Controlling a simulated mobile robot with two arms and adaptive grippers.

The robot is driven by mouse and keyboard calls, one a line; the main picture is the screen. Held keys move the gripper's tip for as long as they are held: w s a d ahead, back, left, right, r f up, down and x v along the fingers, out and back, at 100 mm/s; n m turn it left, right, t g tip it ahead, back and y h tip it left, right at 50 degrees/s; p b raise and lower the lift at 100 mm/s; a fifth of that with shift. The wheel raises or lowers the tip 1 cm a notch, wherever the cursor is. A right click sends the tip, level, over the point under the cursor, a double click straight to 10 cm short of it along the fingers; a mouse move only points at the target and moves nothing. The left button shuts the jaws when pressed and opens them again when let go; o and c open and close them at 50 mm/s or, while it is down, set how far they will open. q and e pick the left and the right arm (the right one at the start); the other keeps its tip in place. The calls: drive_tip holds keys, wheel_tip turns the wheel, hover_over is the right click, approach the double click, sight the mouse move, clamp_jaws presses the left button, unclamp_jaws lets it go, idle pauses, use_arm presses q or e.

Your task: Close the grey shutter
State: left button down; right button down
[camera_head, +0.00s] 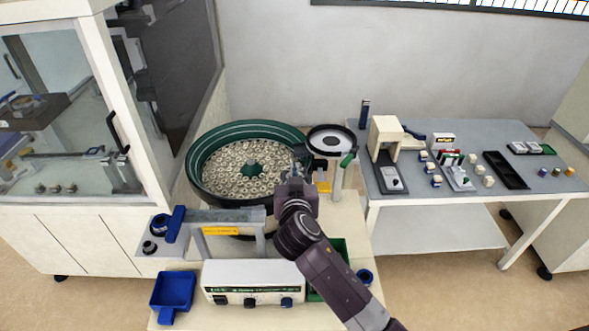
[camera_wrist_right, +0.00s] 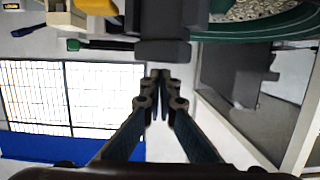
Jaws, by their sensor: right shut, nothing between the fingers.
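My right gripper (camera_head: 296,172) is over the right edge of the green bowl feeder (camera_head: 204,192), with its arm coming in from the lower right. In the right wrist view its fingers (camera_wrist_right: 160,78) are together with nothing between them. No part shows clearly as the grey shutter. A grey bar (camera_head: 225,216) on grey posts, with a yellow label, stands in front of the bowl, left of my right gripper and apart from it. My arm hides part of the area right of this bar. My left gripper is not in view.
The bowl holds many small pale rings. A small round black-rimmed dish (camera_head: 332,129) and a green-handled post (camera_head: 346,160) stand right of the gripper. A white control box (camera_head: 253,274) and blue scoop (camera_head: 173,290) are in front. A glass-doored cabinet (camera_head: 60,225) stands left.

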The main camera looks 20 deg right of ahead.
drive_tip(key=shift+f, duration=0.35)
